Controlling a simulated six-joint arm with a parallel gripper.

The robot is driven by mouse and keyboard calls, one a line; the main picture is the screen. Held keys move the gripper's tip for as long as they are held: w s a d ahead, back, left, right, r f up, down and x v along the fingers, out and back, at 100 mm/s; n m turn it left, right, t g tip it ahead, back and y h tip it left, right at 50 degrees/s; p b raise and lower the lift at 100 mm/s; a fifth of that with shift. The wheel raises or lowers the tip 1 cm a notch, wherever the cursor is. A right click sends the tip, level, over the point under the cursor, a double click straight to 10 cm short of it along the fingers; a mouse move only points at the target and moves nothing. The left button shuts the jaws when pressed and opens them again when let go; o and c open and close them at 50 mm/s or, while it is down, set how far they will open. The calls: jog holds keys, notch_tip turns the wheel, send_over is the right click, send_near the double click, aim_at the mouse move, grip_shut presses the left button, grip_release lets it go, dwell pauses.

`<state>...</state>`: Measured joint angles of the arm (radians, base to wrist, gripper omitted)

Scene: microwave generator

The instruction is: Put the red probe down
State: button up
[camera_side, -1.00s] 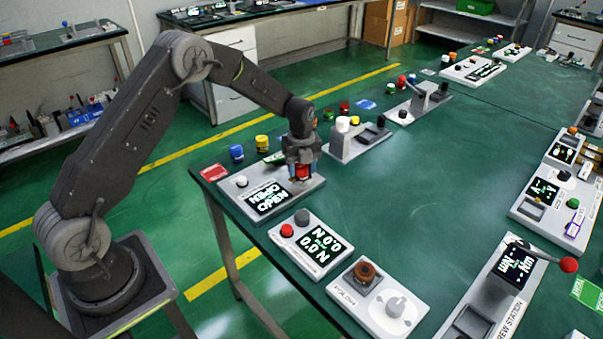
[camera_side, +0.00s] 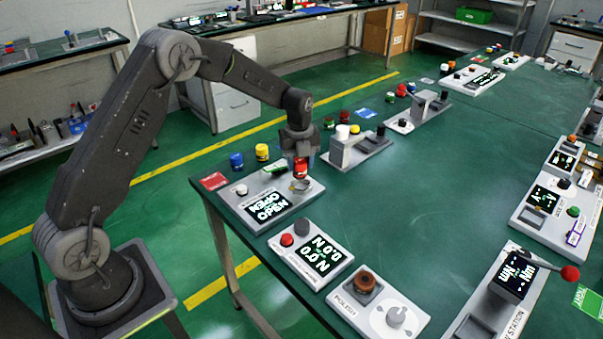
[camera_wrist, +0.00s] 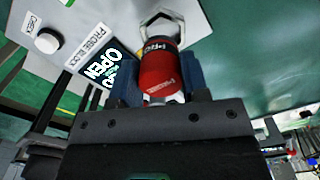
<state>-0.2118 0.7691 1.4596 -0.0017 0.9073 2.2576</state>
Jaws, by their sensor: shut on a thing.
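My gripper (camera_side: 300,157) is shut on the red probe (camera_side: 301,169), just above the probe block (camera_side: 300,203). In the wrist view the red probe (camera_wrist: 160,72) sits between the two blue fingers, its far end pointing at a metal hexagonal ring (camera_wrist: 161,25). In the side view this ring (camera_side: 299,186) shows below the probe, at the block's upper right. The block's screen (camera_side: 268,206) reads OPEN, and a white button is beside it. A red pad (camera_side: 214,181) lies left of the block on the table corner.
A blue cylinder (camera_side: 236,160) and a yellow one (camera_side: 262,152) stand behind the block. A grey fixture with a white knob (camera_side: 342,132) stands to the right. A force display unit (camera_side: 312,250) is in front. The table's middle is clear.

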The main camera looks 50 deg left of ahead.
jog(key=s+a+r, duration=0.6)
jog(key=s+a, duration=0.2)
jog(key=a, duration=0.2)
jog(key=s+a+f+n, duration=0.2)
jog(key=s+a+n, duration=0.2)
jog(key=s+a, duration=1.3)
jog(key=w+d+f, duration=0.1)
jog(key=w+f, duration=0.1)
jog(key=w, duration=0.1)
jog(key=w+d+f, duration=0.2)
jog(key=w, duration=0.1)
jog(key=w+d+f, duration=0.2)
jog(key=w, duration=0.1)
jog(key=shift+d+f, duration=0.2)
jog(key=shift+f, duration=0.1)
jog(key=shift+w+f, duration=0.1)
jog(key=shift+f, duration=1.9)
jog(key=shift+f+n, duration=0.15)
jog(key=shift+n, duration=0.15)
jog(key=o, duration=1)
